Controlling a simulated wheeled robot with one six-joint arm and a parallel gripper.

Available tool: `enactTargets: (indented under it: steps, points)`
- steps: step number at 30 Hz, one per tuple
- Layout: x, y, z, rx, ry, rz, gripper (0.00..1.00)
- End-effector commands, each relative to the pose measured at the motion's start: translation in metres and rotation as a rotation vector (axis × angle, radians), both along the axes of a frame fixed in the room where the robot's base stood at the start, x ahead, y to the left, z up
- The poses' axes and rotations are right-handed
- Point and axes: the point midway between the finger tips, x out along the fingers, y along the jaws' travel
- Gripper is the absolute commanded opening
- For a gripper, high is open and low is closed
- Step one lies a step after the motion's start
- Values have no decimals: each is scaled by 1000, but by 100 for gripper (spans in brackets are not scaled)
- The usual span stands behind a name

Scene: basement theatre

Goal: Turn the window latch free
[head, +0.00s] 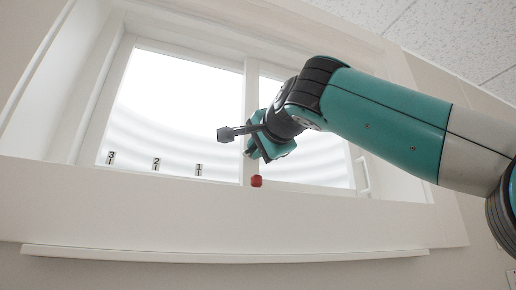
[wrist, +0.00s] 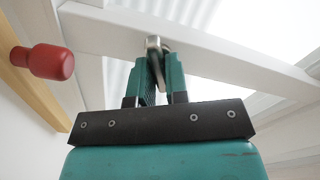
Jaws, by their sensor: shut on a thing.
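The window latch (wrist: 153,43) is a small silver metal piece on the white window frame, at the top middle of the wrist view. My gripper (wrist: 158,58) is shut on it, with the teal fingers on either side and the metal showing at their tips. In the head view my gripper (head: 254,150) is at the upright between the two window panes, and the latch is hidden behind it. I cannot tell how far the latch is turned.
A red knob (head: 257,181) is just below my gripper; it also shows at the left in the wrist view (wrist: 52,62). Markers numbered 3 (head: 111,157), 2 (head: 156,163) and 1 (head: 199,169) stand along the lower left pane. A white handle (head: 364,177) is at the right.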

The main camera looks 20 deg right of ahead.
Motion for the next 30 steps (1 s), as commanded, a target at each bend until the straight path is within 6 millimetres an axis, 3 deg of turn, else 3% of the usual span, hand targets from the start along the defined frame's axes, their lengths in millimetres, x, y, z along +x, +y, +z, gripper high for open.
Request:
enactTargets:
  steps: [18,30]
  points:
    - [0,-2,-1,412,-7,-4,0]
    - [0,-2,0,499,-8,-4,0]
